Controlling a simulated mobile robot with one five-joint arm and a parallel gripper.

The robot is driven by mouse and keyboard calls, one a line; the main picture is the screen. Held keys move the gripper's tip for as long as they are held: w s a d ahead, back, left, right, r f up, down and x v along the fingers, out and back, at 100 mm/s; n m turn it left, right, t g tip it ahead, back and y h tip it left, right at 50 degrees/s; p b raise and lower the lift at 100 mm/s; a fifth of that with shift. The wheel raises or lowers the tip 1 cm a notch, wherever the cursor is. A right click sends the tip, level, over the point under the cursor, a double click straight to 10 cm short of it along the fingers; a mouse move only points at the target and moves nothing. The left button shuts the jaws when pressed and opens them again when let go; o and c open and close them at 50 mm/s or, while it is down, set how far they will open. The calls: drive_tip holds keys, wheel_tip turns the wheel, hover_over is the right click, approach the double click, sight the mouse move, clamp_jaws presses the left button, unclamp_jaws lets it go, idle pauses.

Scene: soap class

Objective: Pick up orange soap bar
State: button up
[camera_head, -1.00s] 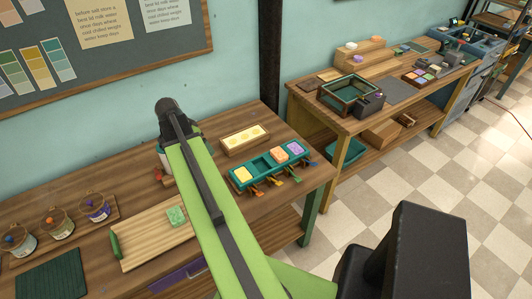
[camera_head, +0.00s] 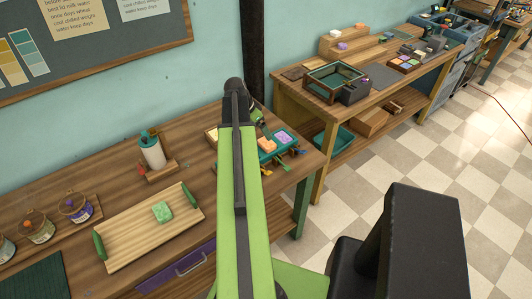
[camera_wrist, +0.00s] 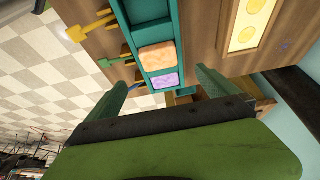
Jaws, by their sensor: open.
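The orange soap bar (camera_head: 266,145) sits in a compartment of the teal soap holder (camera_head: 257,160) on the near wooden table, just right of my arm. In the wrist view the orange soap bar (camera_wrist: 157,57) lies beside the purple soap bar (camera_wrist: 164,80) in the teal holder (camera_wrist: 148,14). My gripper (camera_wrist: 161,78) is open and empty, its two green fingers spread at either side of the soaps in the picture, apart from them. The purple bar also shows in the head view (camera_head: 284,136). My arm hides the left part of the holder in the head view.
A wooden tray (camera_head: 125,238) with a green soap (camera_head: 162,212) and a white bottle (camera_head: 151,151) stand left of my arm. A wooden mold with yellow rounds (camera_wrist: 248,24) lies beside the holder. Colored tags (camera_wrist: 92,30) stick out from the holder's other side.

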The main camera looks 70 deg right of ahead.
drive_tip(key=b, duration=0.3)
hover_over(267, 142)
drive_tip(key=w+a, duration=0.2)
drive_tip(key=f, duration=0.4)
drive_tip(key=shift+s+a+f, duration=0.15)
drive_tip(key=shift+s+f, duration=0.05)
drive_tip(key=shift+f, duration=0.05)
drive_tip(key=shift+s+f, duration=0.1)
drive_tip(key=shift+f, duration=0.1)
drive_tip(key=shift+r, duration=0.1)
drive_tip(key=b+x, duration=0.5)
drive_tip(key=shift+f, duration=0.3)
drive_tip(key=shift+r, duration=0.2)
drive_tip(key=c, duration=1.5)
drive_tip(key=shift+c, duration=0.2)
